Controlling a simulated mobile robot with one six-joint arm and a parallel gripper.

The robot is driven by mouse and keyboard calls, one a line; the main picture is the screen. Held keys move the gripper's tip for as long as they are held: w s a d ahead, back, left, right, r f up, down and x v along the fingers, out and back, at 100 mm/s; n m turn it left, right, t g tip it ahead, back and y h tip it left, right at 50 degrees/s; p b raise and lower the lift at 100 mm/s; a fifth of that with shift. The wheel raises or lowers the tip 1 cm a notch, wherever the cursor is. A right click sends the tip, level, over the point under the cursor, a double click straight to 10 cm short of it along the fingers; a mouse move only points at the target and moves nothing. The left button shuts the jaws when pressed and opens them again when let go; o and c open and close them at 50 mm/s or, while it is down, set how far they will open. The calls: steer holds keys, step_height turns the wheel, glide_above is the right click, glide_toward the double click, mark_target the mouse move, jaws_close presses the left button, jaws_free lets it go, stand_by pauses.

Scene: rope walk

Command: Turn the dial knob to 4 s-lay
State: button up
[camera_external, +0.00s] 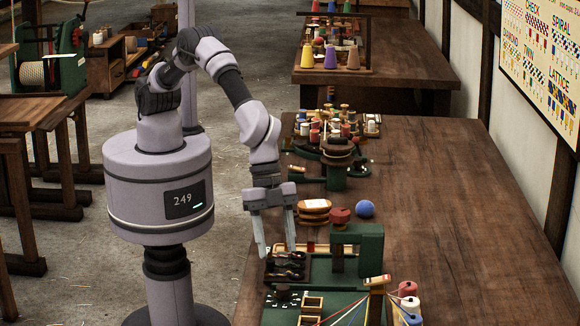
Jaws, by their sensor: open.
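My gripper (276,246) points down with its two fingers spread and nothing between them. It is near the left edge of the long wooden bench, above or just in front of dark metal hooks (285,268) on a green machine (370,246). A red knob-like piece (340,216) stands at the machine's upright bracket, right of my gripper and apart from it. I cannot tell for certain that it is the dial knob. No dial marks or "4 s-lay" label are readable, so its setting cannot be told.
A green stand with a round top (337,150) and a spool tray (345,125) are farther back. The bench's right side (450,220) is clear.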

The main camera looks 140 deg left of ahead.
steer(key=p+v, duration=0.1)
steer(key=v, duration=0.8)
steer(key=shift+p, duration=0.4)
steer(key=s+a+r+y+b, duration=0.1)
steer(key=s+a+r, duration=0.3)
steer(key=s+r, duration=0.4)
steer(key=s+a+r+y, duration=0.1)
steer(key=s+a+r, duration=0.2)
steer(key=s+r, duration=0.55)
steer(key=s+a+f, duration=0.1)
steer(key=s+a, duration=0.2)
steer(key=s, duration=0.8)
steer(key=s+a+f+t+y, duration=0.1)
steer(key=s+a+f, duration=0.1)
steer(key=s, duration=1)
steer(key=shift+a+f+y+b, duration=0.35)
steer(key=shift+a+b, duration=0.1)
steer(key=shift+a, duration=0.25)
